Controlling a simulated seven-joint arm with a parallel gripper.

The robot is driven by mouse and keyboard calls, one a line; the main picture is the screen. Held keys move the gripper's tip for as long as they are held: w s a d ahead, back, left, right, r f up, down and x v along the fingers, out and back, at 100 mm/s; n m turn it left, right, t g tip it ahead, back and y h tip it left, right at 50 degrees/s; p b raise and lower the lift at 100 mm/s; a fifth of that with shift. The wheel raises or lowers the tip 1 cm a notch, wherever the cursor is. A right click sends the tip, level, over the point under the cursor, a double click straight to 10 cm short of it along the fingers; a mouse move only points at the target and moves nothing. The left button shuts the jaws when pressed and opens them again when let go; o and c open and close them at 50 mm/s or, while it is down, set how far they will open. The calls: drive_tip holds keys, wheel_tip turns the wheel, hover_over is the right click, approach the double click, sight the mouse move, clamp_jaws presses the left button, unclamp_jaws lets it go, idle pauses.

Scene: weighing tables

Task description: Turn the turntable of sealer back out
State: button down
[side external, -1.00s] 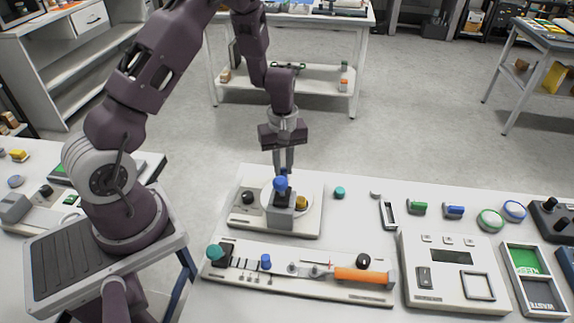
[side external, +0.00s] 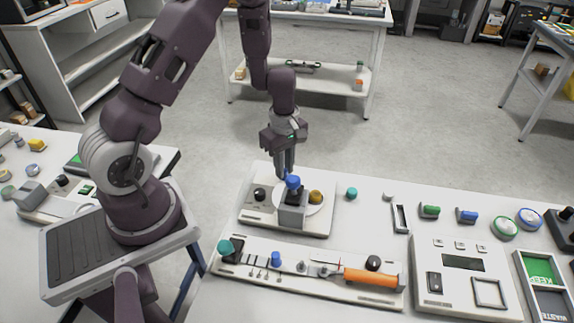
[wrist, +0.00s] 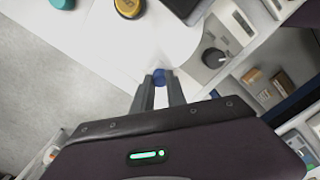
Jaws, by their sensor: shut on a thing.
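The sealer (side external: 248,217) is a pale base plate with a white round turntable (side external: 313,208), a grey block (side external: 293,213) with a blue knob (side external: 293,182) on top, and a black knob (side external: 260,194). A yellow knob (side external: 316,197) sits on the turntable, right of the block. My gripper (side external: 285,172) points down behind the block. The block hides part of the turntable in the side view.
In front lies a long plate with an orange-handled tool (side external: 372,277) and small knobs. A scale-like device (side external: 462,275) stands right of it. A teal knob (side external: 351,193) is right of the sealer. Green and blue pieces and rings lie farther right.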

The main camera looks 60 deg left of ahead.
drive_tip(key=shift+s+n, duration=0.25)
drive_tip(key=shift+n, duration=0.15)
idle(0.4)
drive_tip(key=c, duration=1.3)
unclamp_jaws()
drive_tip(key=shift+c, duration=0.2)
wheel_tip(320, 180, up, 7)
drive_tip(key=shift+r, duration=0.1)
drive_tip(key=s+d+r+m+t+h, duration=0.1)
drive_tip(key=s+d+r+m+t, duration=0.15)
drive_tip(key=d+r+m, duration=0.4)
drive_tip(key=s+d+r+m+t+h, duration=0.1)
drive_tip(key=s+d+r+m, duration=0.25)
drive_tip(key=r, duration=0.65)
drive_tip(key=s+d+r+m+t+y, duration=0.2)
drive_tip(key=s+r+m, duration=0.3)
drive_tip(key=s+m, duration=0.5)
drive_tip(key=shift+s, duration=1.25)
